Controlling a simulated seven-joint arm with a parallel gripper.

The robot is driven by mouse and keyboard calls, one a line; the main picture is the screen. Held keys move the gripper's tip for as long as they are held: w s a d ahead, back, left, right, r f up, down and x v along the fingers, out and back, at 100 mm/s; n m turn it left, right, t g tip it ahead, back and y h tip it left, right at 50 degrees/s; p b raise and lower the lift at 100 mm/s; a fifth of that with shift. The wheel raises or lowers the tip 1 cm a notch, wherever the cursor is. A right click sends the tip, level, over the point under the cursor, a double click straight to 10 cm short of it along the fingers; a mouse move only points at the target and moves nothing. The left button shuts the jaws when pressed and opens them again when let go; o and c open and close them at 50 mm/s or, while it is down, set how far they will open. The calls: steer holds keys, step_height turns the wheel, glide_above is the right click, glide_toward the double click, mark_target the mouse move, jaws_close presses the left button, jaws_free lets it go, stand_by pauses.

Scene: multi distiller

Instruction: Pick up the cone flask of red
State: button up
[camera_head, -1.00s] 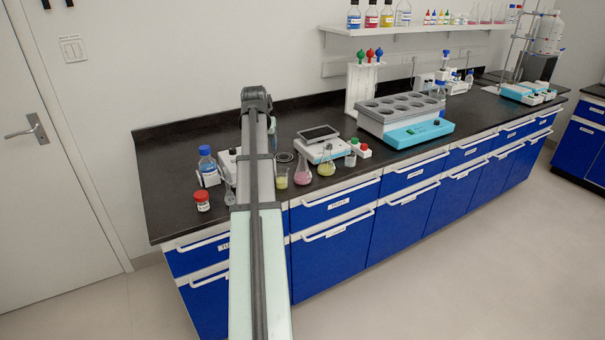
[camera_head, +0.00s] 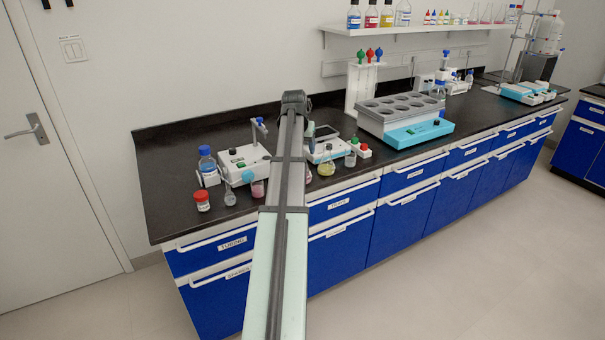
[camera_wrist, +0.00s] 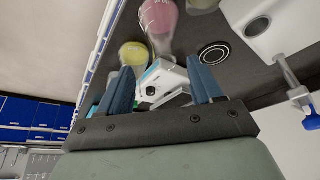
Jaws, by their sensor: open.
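The cone flask with pink-red liquid (camera_head: 309,177) stands on the dark bench, mostly hidden behind my arm in the head view. In the wrist view the pink-red flask (camera_wrist: 158,17) is at the top edge, above the gap between my fingers. My gripper (camera_wrist: 160,82) is open and empty, with its two blue fingers apart. In the head view only a bluish part of the gripper (camera_head: 311,129) shows beside the arm. A flask with yellow-green liquid (camera_head: 326,169) stands right of the red one; it also shows in the wrist view (camera_wrist: 133,54).
A white balance (camera_head: 325,151) stands behind the flasks. A white stirrer with a post (camera_head: 245,163) is to the left. A pink-filled vessel (camera_head: 258,189), a small clear flask (camera_head: 230,198) and a red-capped jar (camera_head: 202,201) stand near the front edge. A grey rack (camera_head: 400,112) is right.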

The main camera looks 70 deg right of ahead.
steer(key=shift+w+x, duration=0.1)
steer(key=shift+x, duration=1.55)
steer(key=shift+w+x, duration=0.15)
steer(key=shift+x, duration=1.5)
steer(key=shift+d+r, duration=0.1)
steer(key=shift+c, duration=0.4)
jaws_close()
